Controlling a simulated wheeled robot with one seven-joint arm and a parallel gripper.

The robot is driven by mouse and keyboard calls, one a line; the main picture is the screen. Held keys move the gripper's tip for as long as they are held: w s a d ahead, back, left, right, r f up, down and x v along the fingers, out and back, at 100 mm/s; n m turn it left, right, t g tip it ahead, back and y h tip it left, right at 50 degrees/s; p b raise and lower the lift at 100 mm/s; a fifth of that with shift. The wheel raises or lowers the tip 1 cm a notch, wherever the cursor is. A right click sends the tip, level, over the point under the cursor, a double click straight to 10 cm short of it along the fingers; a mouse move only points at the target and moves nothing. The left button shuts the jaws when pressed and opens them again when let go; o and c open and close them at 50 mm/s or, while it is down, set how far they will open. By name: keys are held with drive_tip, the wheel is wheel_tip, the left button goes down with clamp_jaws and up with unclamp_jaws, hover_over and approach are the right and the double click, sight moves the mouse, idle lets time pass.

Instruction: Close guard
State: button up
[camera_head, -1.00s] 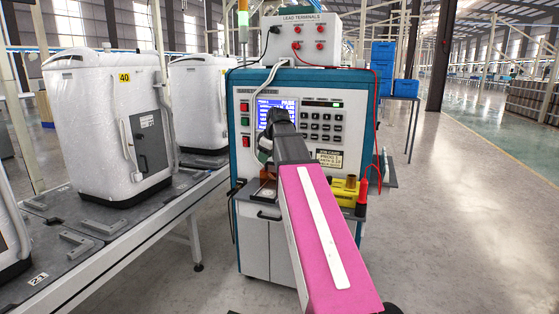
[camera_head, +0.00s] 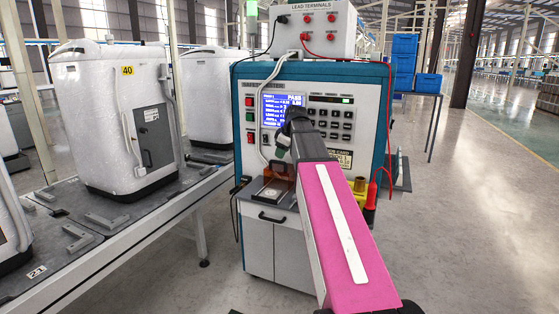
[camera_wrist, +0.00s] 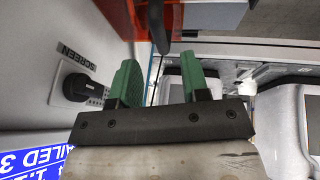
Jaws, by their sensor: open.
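The guard is an orange see-through cover (camera_head: 284,170) low on the front of the safety tester (camera_head: 320,78), partly hidden behind my gripper. It appears raised, with the bed (camera_head: 270,193) below it exposed. In the wrist view the orange guard (camera_wrist: 122,14) is at the top edge, with a dark bar-like handle (camera_wrist: 158,28) just beyond my fingertips, roughly in line with the gap between them. My gripper (camera_wrist: 158,62) is open with green fingers and nothing between them. In the head view my gripper (camera_head: 281,150) is in front of the tester, close to the guard.
A conveyor (camera_head: 150,222) with white machines (camera_head: 115,118) runs along the left. A yellow fixture (camera_head: 360,186) and red probe (camera_head: 371,200) hang at the tester's right. A knob (camera_wrist: 78,87) is close to my left finger in the wrist view. The floor at right is clear.

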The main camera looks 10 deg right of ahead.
sight(279, 162)
drive_tip(key=shift+x, duration=2.4)
clamp_jaws()
